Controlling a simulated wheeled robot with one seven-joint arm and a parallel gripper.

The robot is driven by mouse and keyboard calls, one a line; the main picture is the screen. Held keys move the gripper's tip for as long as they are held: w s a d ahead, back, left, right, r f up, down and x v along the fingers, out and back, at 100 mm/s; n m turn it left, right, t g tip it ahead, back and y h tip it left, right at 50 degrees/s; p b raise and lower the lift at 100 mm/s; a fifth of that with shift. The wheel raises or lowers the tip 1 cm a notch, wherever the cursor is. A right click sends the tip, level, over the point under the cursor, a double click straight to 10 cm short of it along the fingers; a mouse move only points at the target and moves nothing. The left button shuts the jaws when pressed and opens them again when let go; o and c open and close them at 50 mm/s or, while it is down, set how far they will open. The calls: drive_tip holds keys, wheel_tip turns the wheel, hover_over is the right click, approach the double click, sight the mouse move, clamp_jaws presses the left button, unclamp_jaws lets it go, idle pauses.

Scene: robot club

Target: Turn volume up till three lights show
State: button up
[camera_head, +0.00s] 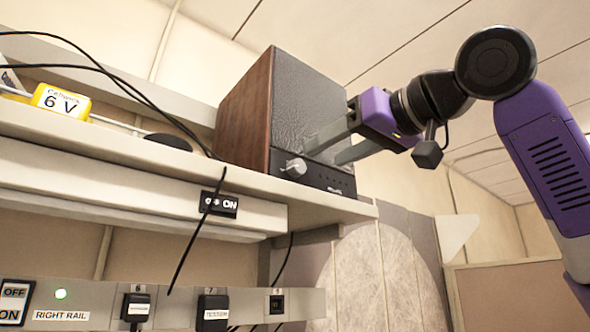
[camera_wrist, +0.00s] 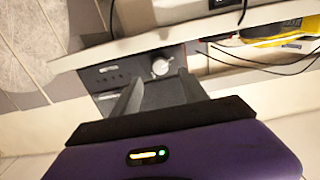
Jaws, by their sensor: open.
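A speaker (camera_head: 300,100) with a wood side and a dark textured front stands on the shelf. Its silver volume knob (camera_head: 295,168) sits at the left of the lower front panel (camera_head: 330,182). In the wrist view the knob (camera_wrist: 161,66) shows just beyond and between the fingertips. My gripper (camera_head: 323,151) is open and empty in front of the speaker; its fingers also show in the wrist view (camera_wrist: 159,77). They appear apart from the knob, though the exact gap is unclear. Small marks (camera_wrist: 108,69) show on the panel; I cannot tell any lit light.
The shelf (camera_head: 130,150) edge runs under the speaker. A yellow 6 V box (camera_head: 60,101) stands at the left, with black cables (camera_head: 135,92) hanging nearby. Below is a power rail (camera_head: 175,300) with switches and plugs. Space right of the speaker is clear apart from my arm.

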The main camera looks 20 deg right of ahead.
sight(301, 167)
drive_tip(key=p+x, duration=0.1)
drive_tip(key=x, duration=0.6)
drive_tip(key=shift+w+p, duration=0.2)
drive_tip(key=shift+p, duration=0.1)
clamp_jaws()
